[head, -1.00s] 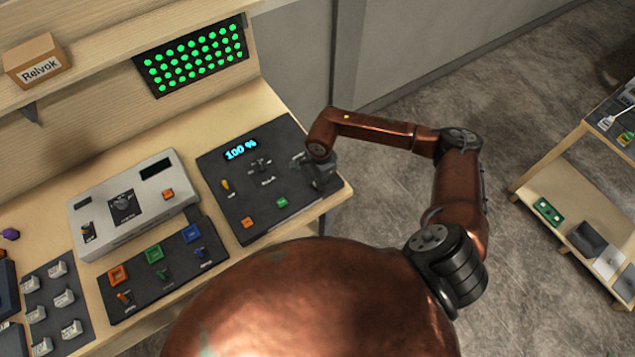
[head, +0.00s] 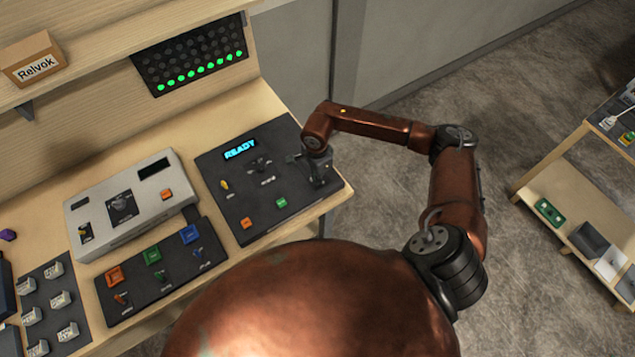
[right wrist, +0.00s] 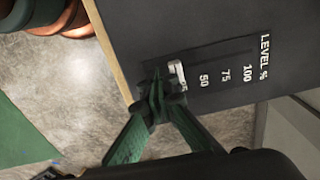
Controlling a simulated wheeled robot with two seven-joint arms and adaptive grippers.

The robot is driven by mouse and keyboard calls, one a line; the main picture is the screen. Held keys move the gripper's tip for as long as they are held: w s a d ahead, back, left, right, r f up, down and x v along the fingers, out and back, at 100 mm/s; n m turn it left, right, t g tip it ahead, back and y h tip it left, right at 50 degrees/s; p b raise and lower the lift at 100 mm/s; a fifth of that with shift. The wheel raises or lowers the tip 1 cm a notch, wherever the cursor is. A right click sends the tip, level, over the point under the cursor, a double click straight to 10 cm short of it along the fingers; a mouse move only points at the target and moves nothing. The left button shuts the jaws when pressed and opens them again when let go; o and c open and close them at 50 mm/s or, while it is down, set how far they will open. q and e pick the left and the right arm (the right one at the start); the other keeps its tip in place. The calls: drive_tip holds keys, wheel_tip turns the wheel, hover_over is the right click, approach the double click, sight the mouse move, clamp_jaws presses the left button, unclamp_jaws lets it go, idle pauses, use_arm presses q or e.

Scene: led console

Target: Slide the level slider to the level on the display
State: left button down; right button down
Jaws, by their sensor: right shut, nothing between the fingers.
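The dark console panel (head: 225,195) stands at the right end of the bench, and its display (head: 240,149) reads READY in blue. The level slider's pale knob (right wrist: 177,74) shows in the right wrist view, at the low side of the 50 mark on a scale (right wrist: 225,76) labelled LEVEL %, with 50, 75 and 100 visible. My right gripper (right wrist: 160,102) is shut with its tips right beside the knob; I cannot tell whether they touch. In the head view my right gripper (head: 318,178) hides the slider. My left gripper is not in view.
An LED board (head: 190,56) on the back wall has only its bottom row lit green. The panel also has a yellow lever (head: 224,184), an orange button (head: 246,223) and a green button (head: 281,202). A grey console box (head: 135,205) stands to its left.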

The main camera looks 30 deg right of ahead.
sight(303, 166)
drive_tip(key=shift+w+a+b, duration=0.2)
drive_tip(key=shift+w+b, duration=1.45)
drive_tip(key=shift+w, duration=0.65)
drive_tip(key=shift+w+a+b, duration=0.15)
drive_tip(key=shift+w+b, duration=1.45)
drive_tip(key=shift+w, duration=0.65)
drive_tip(key=shift+s+r, duration=0.1)
drive_tip(key=shift+s+r+p, duration=0.45)
drive_tip(key=shift+s+p, duration=0.05)
drive_tip(key=shift+s, duration=0.05)
wheel_tip(303, 166, up, 7)
drive_tip(key=p, duration=0.2)
drive_tip(key=shift+p, duration=0.35)
idle(0.4)
